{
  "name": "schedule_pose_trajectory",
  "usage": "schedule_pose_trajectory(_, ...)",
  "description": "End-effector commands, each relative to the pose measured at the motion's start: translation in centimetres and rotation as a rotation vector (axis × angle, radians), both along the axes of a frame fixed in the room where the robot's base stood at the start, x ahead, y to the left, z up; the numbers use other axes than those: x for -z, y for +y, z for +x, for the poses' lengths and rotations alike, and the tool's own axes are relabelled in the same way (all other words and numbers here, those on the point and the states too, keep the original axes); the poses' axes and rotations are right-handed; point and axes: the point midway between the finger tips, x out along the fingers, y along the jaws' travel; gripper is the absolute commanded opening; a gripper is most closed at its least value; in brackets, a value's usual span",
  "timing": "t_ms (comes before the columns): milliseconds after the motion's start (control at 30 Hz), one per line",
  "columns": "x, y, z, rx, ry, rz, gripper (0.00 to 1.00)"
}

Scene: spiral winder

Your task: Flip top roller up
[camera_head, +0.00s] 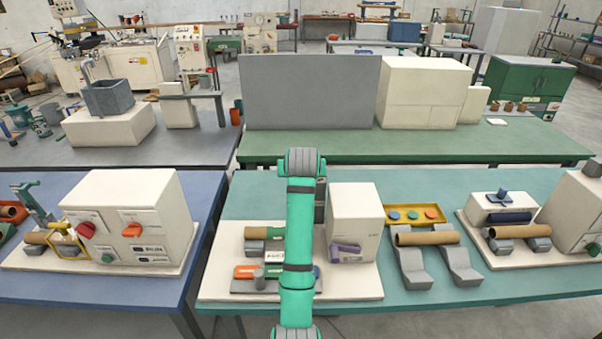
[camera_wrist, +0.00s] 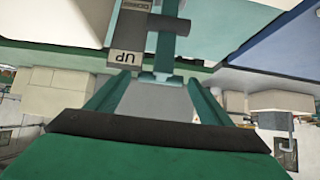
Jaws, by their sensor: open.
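The winder in the middle of the head view stands on a pale base plate (camera_head: 345,285). It has a pale housing (camera_head: 353,215) with a purple lever (camera_head: 345,249), a short brown tube (camera_head: 256,232) and an orange part (camera_head: 246,271). My green arm hides part of it, and I cannot tell which part is the top roller. In the wrist view a grey post (camera_wrist: 128,25) carries an upside-down UP/DOWN label (camera_wrist: 126,56). A teal upright (camera_wrist: 165,45) stands beside it. My gripper (camera_wrist: 160,80) is open with nothing visibly between its fingers; the arm hides it in the head view.
A yellow tray (camera_head: 415,207) with coloured discs and a cardboard tube (camera_head: 427,239) on grey supports stand to the right. Another pale machine (camera_head: 130,215) stands on the blue table at the left. A large grey panel (camera_head: 310,92) stands on the table behind.

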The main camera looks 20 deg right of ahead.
Motion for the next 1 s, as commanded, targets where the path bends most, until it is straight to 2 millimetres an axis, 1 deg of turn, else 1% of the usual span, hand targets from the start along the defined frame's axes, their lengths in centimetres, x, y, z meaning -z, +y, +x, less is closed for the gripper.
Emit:
schedule_pose_trajectory(33, -0.7, 0.2, -0.7, 0.000, -0.004, -0.001, 0.73)
schedule_pose_trajectory(200, -2.7, 0.9, -3.2, 0.000, -0.002, -0.001, 0.73)
schedule_pose_trajectory(400, -4.3, 1.4, -5.2, 0.000, 0.002, 0.001, 0.73)
schedule_pose_trajectory(600, -4.8, 1.6, -5.9, 0.000, 0.004, 0.001, 0.73)
schedule_pose_trajectory(1000, -4.8, 1.6, -5.9, 0.000, 0.004, 0.001, 0.73)
